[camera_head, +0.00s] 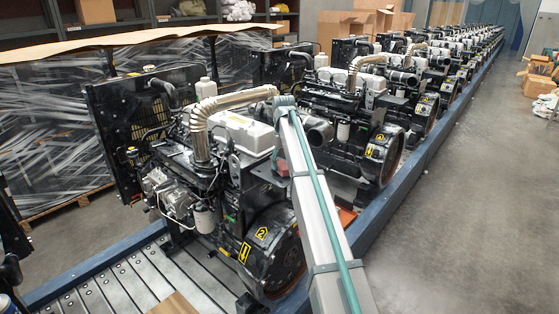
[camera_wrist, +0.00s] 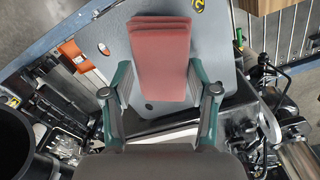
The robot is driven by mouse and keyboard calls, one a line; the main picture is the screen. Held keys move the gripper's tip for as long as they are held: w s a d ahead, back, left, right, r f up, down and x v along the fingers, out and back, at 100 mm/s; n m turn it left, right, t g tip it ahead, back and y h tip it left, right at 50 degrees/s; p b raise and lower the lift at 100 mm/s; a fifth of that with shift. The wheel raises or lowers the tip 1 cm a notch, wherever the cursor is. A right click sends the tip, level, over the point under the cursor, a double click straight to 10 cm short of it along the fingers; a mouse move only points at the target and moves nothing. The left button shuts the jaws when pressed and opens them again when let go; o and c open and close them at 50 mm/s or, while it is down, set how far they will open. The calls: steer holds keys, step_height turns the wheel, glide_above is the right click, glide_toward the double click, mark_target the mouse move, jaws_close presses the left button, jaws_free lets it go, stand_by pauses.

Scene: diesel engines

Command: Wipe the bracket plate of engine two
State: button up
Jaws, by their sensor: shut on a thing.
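Engine two (camera_head: 225,170) is the near engine, with a yellow "2" label (camera_head: 262,233) on its round black housing. My gripper (camera_wrist: 160,70) is shut on a folded red cloth (camera_wrist: 160,62), with one green-and-grey finger on each side. I cannot tell whether the cloth touches the plate. In the head view a bit of the red cloth (camera_head: 281,166) shows left of my arm, which hides much of the gripper.
An orange piece (camera_wrist: 75,54) lies left of the plate in the wrist view. A silver ribbed pipe (camera_head: 200,130) and a black radiator (camera_head: 130,125) rise on engine two. More engines (camera_head: 385,125) line the blue-edged conveyor behind.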

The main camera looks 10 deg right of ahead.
steer(key=s+d, duration=0.1)
steer(key=s, duration=0.1)
steer(key=s+d+p, duration=0.1)
steer(key=d, duration=0.1)
steer(key=shift+s, duration=0.4)
steer(key=shift+w+a, duration=0.35)
steer(key=shift+w, duration=0.2)
steer(key=shift+w+a, duration=0.3)
steer(key=shift+w, duration=0.25)
steer(key=shift+w+a, duration=1)
steer(key=shift+w, duration=0.15)
steer(key=shift+w+a, duration=0.95)
steer(key=shift+w, duration=0.2)
steer(key=shift+r+p, duration=0.45)
steer(key=shift+r, duration=0.1)
steer(key=shift+r+p, duration=0.8)
steer(key=shift+r, duration=2.15)
steer(key=shift+s+a+f+t+h+b, duration=0.2)
steer(key=shift+s+a+t+b, duration=0.2)
steer(key=shift+a, duration=0.15)
steer(key=shift+s+a+f+t+h+b, duration=0.2)
steer(key=shift+s+a+t+b, duration=0.15)
steer(key=shift+a, duration=0.2)
